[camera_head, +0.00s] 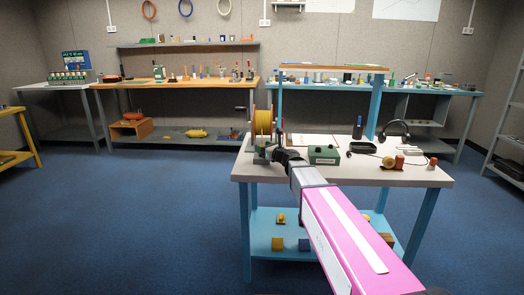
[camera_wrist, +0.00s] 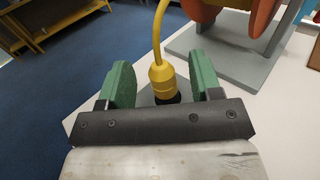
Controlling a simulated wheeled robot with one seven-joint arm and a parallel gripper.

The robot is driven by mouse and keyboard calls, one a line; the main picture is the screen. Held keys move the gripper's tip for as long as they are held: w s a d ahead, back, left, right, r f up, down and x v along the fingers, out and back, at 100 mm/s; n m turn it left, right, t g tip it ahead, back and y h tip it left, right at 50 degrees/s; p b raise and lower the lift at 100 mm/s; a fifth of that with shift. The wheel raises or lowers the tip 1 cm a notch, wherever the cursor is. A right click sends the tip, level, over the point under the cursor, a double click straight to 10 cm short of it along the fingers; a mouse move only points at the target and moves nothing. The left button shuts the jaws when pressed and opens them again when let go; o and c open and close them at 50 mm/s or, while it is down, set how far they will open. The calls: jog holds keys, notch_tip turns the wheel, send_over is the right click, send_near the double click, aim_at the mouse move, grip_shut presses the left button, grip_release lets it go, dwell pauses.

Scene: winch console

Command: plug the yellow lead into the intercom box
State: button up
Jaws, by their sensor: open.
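The yellow lead's plug (camera_wrist: 162,78) stands roughly upright in the wrist view, with a black lower end and its yellow cable (camera_wrist: 157,30) rising from the top. My gripper (camera_wrist: 161,74) is open, with one green finger on each side of the plug and visible gaps to it. In the head view my gripper (camera_head: 275,153) is at the left of the near table, in front of the yellow reel (camera_head: 263,124). A green box (camera_head: 323,155), which may be the intercom box, sits just right of my gripper. Its sockets are too small to make out.
The near table (camera_head: 400,180) also bears a headset (camera_head: 393,133), a dark tray (camera_head: 362,148) and small orange and yellow parts (camera_head: 389,162). A raised shelf (camera_head: 333,68) stands at its back. In the wrist view a grey stand (camera_wrist: 228,62) is close on the right.

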jog(key=x, duration=0.3)
jog(key=shift+w+a, duration=0.1)
jog(key=shift+w, duration=0.05)
jog(key=c, duration=1)
jog(key=shift+r, duration=0.1)
jog(key=shift+r, duration=0.5)
jog(key=r, duration=0.1)
jog(key=s+r, duration=0.1)
jog(key=r, duration=0.1)
jog(key=shift+a+r, duration=0.2)
jog(key=shift+r, duration=0.05)
jog(key=s+a+r, duration=0.6)
jog(key=s, duration=0.2)
jog(key=w+d, duration=0.3)
jog(key=d, duration=0.8)
jog(key=w+d, duration=0.4)
jog(key=d, duration=0.7)
jog(key=w+d, duration=0.3)
jog(key=d, duration=0.8)
jog(key=shift+w+d, duration=0.25)
jog(key=shift+d, duration=0.05)
